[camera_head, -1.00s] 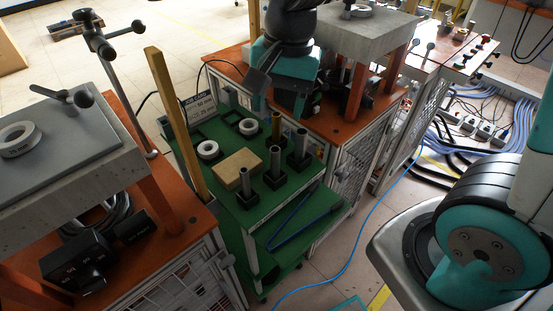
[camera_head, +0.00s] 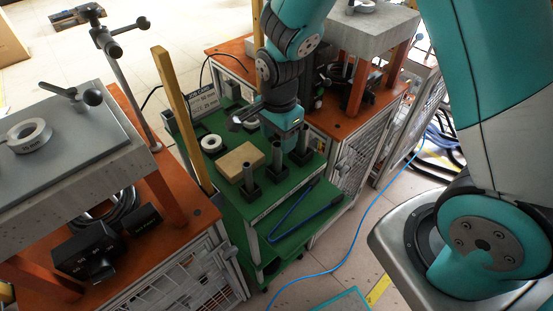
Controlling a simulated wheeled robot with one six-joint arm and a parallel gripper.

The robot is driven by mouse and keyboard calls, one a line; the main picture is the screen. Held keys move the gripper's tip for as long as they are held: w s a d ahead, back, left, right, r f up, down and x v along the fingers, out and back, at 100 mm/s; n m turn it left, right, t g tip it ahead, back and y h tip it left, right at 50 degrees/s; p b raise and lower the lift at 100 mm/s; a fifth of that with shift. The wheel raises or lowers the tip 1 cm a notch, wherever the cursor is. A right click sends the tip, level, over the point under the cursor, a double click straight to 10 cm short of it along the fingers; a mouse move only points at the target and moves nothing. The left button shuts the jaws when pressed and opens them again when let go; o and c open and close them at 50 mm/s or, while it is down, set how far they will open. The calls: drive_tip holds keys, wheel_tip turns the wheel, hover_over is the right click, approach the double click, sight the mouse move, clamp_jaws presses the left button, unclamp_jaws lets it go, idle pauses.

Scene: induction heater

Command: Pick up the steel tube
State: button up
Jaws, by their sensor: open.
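Several upright tubes stand in dark square holders on the green cart top. Three grey steel tubes show: one at the front left (camera_head: 247,177), one in the middle (camera_head: 277,156) and one at the right (camera_head: 302,141). My gripper (camera_head: 268,132) is open and points down above the cart, just behind the middle and right tubes in the picture. It hides the spot of a brass-coloured tube. Its fingertips are small and dark here, and I cannot tell whether they touch or surround any tube.
A tan block (camera_head: 238,162) lies beside the tubes, with a white ring (camera_head: 211,143) behind it. A yellow post (camera_head: 181,118) rises at the cart's left. Orange-topped benches (camera_head: 335,118) flank the cart. A blue tool (camera_head: 295,212) lies on the lower shelf.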

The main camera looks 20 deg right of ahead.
drive_tip(key=f, duration=0.2)
drive_tip(key=f+p, duration=0.1)
drive_tip(key=f, duration=0.1)
drive_tip(key=shift+s+a+f, duration=0.1)
drive_tip(key=shift+s+a, duration=0.15)
drive_tip(key=shift+f, duration=0.6)
clamp_jaws()
drive_tip(key=shift+r, duration=0.1)
wheel_tip(320, 180, up, 22)
drive_tip(key=p, duration=0.1)
wheel_tip(320, 180, up, 6)
drive_tip(key=p, duration=0.5)
hover_over(277, 153)
drive_tip(key=w, duration=0.1)
drive_tip(key=shift+d+f, duration=0.25)
drive_tip(key=shift+d, duration=0.05)
